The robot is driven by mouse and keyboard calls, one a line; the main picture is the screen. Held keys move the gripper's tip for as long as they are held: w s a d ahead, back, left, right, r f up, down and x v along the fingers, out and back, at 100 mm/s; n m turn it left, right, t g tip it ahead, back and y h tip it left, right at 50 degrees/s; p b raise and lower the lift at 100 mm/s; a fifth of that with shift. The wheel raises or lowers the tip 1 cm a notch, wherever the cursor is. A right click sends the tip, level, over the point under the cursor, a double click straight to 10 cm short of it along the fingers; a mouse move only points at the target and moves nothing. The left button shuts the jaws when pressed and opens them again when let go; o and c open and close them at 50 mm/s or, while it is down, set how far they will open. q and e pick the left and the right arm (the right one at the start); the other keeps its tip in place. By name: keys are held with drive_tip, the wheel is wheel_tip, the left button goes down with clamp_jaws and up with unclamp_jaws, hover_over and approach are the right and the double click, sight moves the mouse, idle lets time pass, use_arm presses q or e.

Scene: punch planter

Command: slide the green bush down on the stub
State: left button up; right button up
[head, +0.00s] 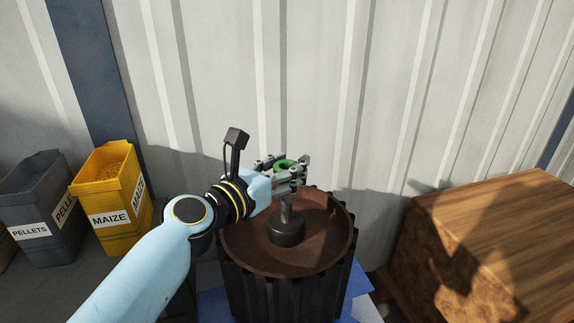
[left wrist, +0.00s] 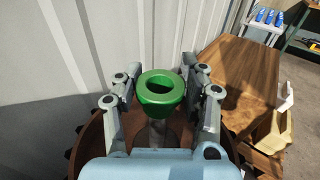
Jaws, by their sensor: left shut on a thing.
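The green bush (head: 284,163) is a thick ring with a hole through it, and it also shows in the left wrist view (left wrist: 158,103). My left gripper (head: 288,170) is shut on it, with a grey finger on either side and the hole facing up. The stub (head: 286,224) is a dark upright post with a wide round base and a thinner grey shaft, on the brown drum's top. The bush is above the stub, apart from its base. Fingers hide the shaft's upper end, so I cannot tell whether it enters the hole. My right gripper is not in view.
The brown ribbed drum (head: 262,262) has a raised rim around the stub. A wooden crate (head: 490,215) stands at right. A yellow maize bin (head: 122,222) and a grey pellets bin (head: 48,236) stand at left. A corrugated wall (head: 330,80) closes off the back.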

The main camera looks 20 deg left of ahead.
sight(283, 209)
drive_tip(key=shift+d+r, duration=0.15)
use_arm(q)
drive_tip(key=shift+f, duration=0.1)
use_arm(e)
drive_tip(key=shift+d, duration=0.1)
use_arm(q)
drive_tip(key=shift+f+b, duration=1.05)
drive_tip(key=shift+f, duration=0.25)
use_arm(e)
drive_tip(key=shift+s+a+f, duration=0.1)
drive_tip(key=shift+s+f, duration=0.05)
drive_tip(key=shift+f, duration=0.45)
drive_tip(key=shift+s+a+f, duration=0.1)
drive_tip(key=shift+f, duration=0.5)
use_arm(q)
drive_tip(key=shift+f+b, duration=1.2)
drive_tip(key=shift+f, duration=0.15)
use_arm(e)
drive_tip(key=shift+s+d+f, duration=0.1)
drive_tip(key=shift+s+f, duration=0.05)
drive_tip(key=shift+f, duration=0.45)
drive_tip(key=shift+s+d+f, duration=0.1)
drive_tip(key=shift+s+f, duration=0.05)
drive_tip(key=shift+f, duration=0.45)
